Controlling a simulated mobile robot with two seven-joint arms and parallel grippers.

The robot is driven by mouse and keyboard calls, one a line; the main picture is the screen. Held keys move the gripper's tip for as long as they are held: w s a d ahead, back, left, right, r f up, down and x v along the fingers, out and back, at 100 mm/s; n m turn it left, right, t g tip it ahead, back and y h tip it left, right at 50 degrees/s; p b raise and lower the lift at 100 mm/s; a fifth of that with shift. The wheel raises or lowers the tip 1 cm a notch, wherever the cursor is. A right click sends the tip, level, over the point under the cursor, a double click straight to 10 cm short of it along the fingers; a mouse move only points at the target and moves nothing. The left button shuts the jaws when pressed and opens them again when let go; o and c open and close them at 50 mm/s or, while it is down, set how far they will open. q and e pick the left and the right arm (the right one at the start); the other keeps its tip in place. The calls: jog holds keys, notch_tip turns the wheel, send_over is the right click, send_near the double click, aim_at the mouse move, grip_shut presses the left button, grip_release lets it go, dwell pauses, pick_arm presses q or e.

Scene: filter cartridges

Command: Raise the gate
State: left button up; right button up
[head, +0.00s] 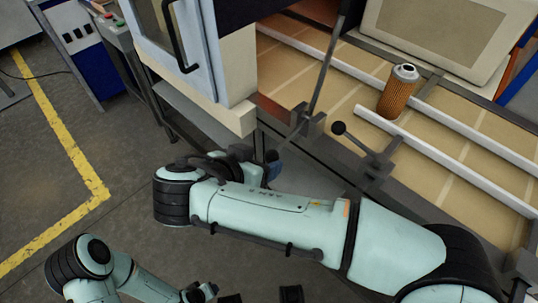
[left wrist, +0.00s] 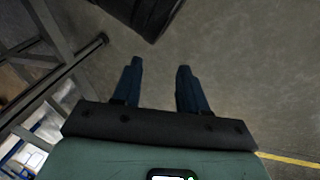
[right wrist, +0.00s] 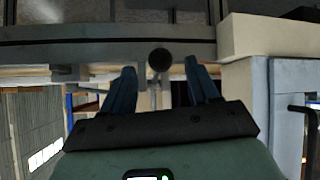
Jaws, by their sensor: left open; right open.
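A lever with a black ball knob (head: 338,128) sits on a bracket at the near edge of the conveyor. In the right wrist view the knob (right wrist: 160,60) appears between the fingertips, apart from both fingers. A dark slanted bar (head: 325,70) rises from another bracket beside it; I cannot tell if this is the gate. A pleated orange filter cartridge (head: 395,97) with a grey cap stands on the conveyor. My right gripper (head: 272,165) is open and empty, left of the lever in the head view. My left gripper (left wrist: 158,80) is open and empty over the floor.
White guide rails (head: 450,163) run along the tan conveyor (head: 480,180). A cabinet with a black-handled door (head: 190,40) stands at upper left, with a cream block (head: 235,118) at its base. Yellow-marked grey floor (head: 120,160) is open at left.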

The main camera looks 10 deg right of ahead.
pick_arm(q)
jog(key=shift+g+h, duration=0.3)
jog(key=shift+g, duration=0.2)
jog(key=s, duration=0.1)
jog(key=s+d+r+p, duration=0.1)
jog(key=s+r, duration=0.1)
jog(key=shift+d+p, duration=0.3)
pick_arm(e)
jog(key=v, duration=0.7)
jog(key=shift+s+a+r, duration=0.2)
